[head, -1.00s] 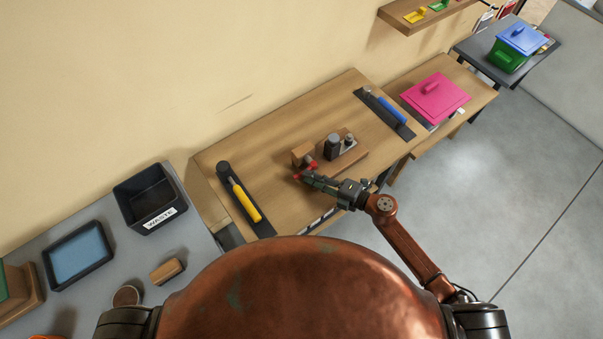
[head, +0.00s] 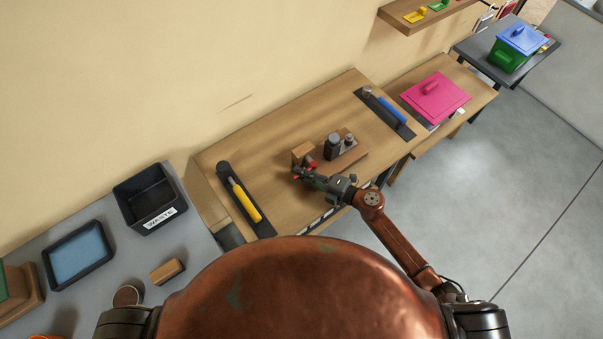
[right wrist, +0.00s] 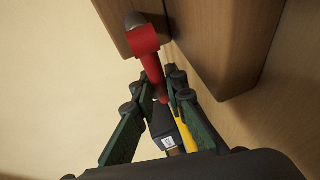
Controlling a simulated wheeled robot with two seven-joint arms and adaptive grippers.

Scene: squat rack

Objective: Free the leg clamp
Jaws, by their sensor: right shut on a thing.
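The leg clamp is a wooden block (head: 303,153) with a red lever, standing on a wooden base (head: 352,161) on the bench. In the right wrist view the red lever (right wrist: 149,62) has a grey rounded pivot end (right wrist: 135,20) against the wood and runs down between my fingers. My right gripper (head: 303,174) reaches the clamp from the front right. Its green-sided fingers (right wrist: 163,92) are shut on the lower part of the red lever. The fingers partly hide the lever in the head view. My left gripper is not in view.
A dark cylinder (head: 332,147) and a smaller metal one (head: 349,140) stand close to the clamp. A yellow-handled tool (head: 245,201) lies left, a blue-handled tool (head: 391,111) right. A pink-lidded box (head: 436,94) and a black waste bin (head: 150,196) stand farther off.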

